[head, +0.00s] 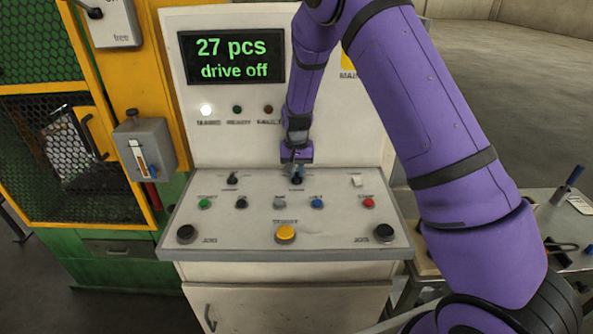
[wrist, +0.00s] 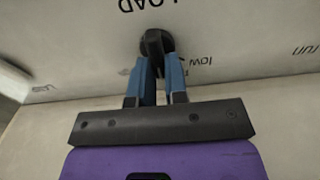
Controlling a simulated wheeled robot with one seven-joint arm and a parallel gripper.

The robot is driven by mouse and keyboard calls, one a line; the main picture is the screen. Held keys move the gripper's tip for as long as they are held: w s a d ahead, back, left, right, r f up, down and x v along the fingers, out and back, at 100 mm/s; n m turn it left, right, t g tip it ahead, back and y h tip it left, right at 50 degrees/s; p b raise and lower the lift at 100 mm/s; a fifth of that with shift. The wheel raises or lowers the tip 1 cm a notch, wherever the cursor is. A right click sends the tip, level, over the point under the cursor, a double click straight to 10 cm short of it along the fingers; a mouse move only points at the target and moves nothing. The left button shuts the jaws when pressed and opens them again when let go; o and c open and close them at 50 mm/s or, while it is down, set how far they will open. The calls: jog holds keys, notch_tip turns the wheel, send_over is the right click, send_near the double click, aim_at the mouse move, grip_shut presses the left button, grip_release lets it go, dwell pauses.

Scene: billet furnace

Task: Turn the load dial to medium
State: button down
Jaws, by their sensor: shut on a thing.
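The load dial is a black knob on the sloping top of the white control desk (head: 250,215). In the wrist view the dial (wrist: 155,42) sits between the tips of my gripper's two blue fingers (wrist: 157,65), which are shut on it. The upside-down word LOAD shows beside it at the top edge, and "low" shows to its right in the picture. Another label at the left is too blurred to read. In the head view my gripper (head: 297,172) reaches down to the back right of the desk and hides most of the dial. The dial's exact pointer direction cannot be told.
A second black selector (head: 232,179) stands left of my gripper. Several coloured buttons and a larger yellow button (head: 285,233) lie in front. The screen (head: 231,58) reads "27 pcs, drive off". A yellow-framed mesh cage (head: 60,150) stands left. A side table (head: 565,225) stands right.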

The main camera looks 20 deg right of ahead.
aim_at(297, 172)
jog(key=c, duration=1.1)
grip_release()
jog(key=shift+c, duration=0.2)
notch_tip(297, 172, up, 11)
